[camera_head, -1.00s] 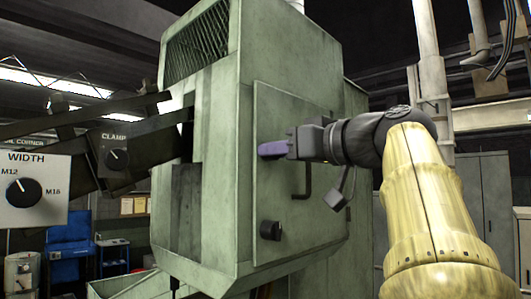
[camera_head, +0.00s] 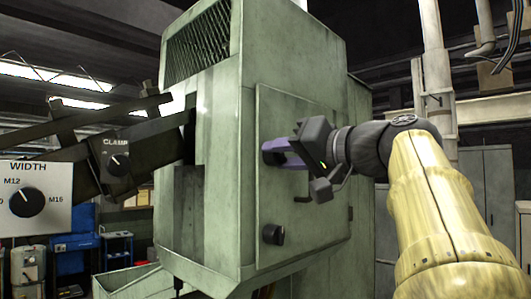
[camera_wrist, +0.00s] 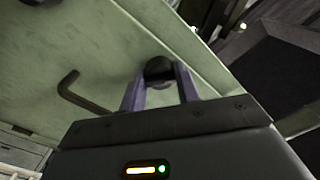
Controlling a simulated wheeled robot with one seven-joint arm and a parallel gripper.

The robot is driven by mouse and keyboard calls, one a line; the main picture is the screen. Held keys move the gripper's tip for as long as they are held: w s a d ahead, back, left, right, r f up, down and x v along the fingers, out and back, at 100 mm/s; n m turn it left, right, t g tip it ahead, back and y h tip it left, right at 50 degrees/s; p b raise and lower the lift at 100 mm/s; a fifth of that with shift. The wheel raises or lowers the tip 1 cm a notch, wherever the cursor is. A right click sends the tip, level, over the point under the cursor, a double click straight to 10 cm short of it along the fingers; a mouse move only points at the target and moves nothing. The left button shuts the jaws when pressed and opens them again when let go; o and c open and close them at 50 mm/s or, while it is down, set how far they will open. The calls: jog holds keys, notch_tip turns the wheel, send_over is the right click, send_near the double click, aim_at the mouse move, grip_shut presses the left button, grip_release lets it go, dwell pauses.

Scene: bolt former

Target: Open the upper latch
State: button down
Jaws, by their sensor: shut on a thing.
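The upper latch is a dark knob (camera_wrist: 159,69) high on the green machine's door panel (camera_head: 300,120). In the wrist view it sits between the two purple fingers of my gripper (camera_wrist: 160,84), which are shut on it. In the head view my gripper (camera_head: 272,154) is at the panel's upper left, rolled over to a tilt, and covers much of the latch (camera_head: 268,145). The lower latch (camera_head: 273,234) is a black knob near the panel's lower left corner, apart from my gripper.
A dark bent handle (camera_wrist: 78,92) stands out from the panel near my gripper; its lower part shows in the head view (camera_head: 303,199). A WIDTH dial (camera_head: 25,202) and a CLAMP dial (camera_head: 116,162) are at the left. Grey cabinets (camera_head: 485,190) stand behind at the right.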

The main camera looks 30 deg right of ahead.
jog(key=m+p, duration=0.1)
jog(key=m, duration=0.1)
jog(key=shift+r+m, duration=0.1)
jog(key=shift+m, duration=0.8)
jog(key=c, duration=0.8)
grip_release()
jog(key=shift+c, duration=0.2)
jog(key=v, duration=0.8)
jog(key=shift+d, duration=0.15)
